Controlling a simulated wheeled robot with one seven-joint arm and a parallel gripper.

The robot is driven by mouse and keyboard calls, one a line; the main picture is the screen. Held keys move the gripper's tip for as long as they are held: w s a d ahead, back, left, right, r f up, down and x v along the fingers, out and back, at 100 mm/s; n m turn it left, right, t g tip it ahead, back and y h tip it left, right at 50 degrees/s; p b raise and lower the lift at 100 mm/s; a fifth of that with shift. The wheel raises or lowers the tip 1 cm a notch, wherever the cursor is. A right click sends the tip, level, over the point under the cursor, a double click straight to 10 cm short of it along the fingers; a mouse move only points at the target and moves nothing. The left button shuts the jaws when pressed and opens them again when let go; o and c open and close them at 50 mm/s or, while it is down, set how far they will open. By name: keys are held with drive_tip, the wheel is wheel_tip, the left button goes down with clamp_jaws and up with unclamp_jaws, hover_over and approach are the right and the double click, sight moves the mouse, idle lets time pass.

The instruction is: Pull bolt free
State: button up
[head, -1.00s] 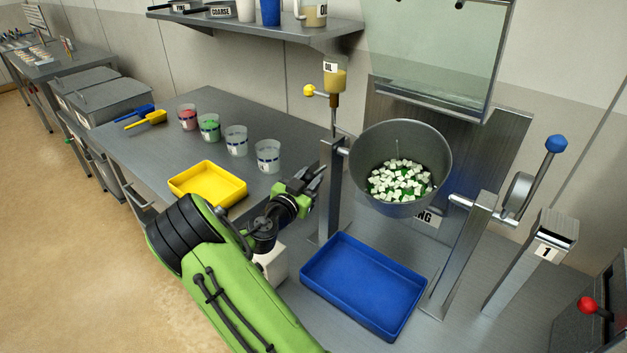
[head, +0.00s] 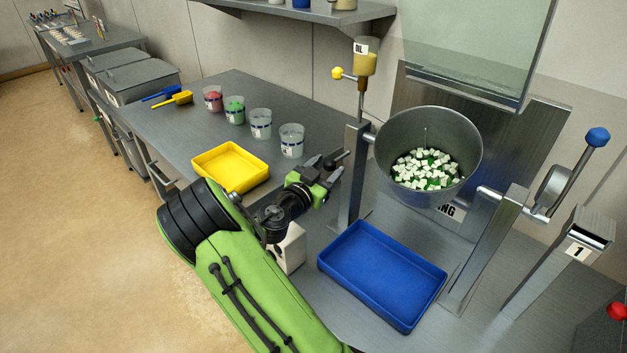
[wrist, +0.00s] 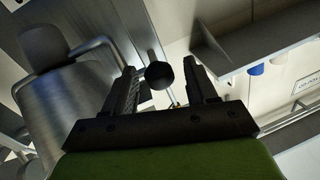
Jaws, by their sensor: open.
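The bolt shows as a round black knob (head: 331,163) on a short stem at the left post (head: 353,185) of the tilted metal drum (head: 428,150). My gripper (head: 323,171) is open beside that post, its fingers pointing toward the knob. In the wrist view the black knob (wrist: 159,76) appears between the two open fingers (wrist: 163,84), with gaps on both sides. I cannot tell how deep the knob sits between them. The rest of the bolt is hidden. The drum holds white and green pieces.
A blue tray (head: 382,275) lies below the drum. A yellow tray (head: 230,167) and several cups stand on the bench to the left. A blue-knobbed crank (head: 571,170) is at the drum's right. An oil dispenser (head: 364,62) rises above the left post.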

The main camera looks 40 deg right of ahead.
drive_tip(key=b+v, duration=0.1)
drive_tip(key=v, duration=1.3)
drive_tip(key=shift+a, duration=0.3)
drive_tip(key=shift+s, duration=0.1)
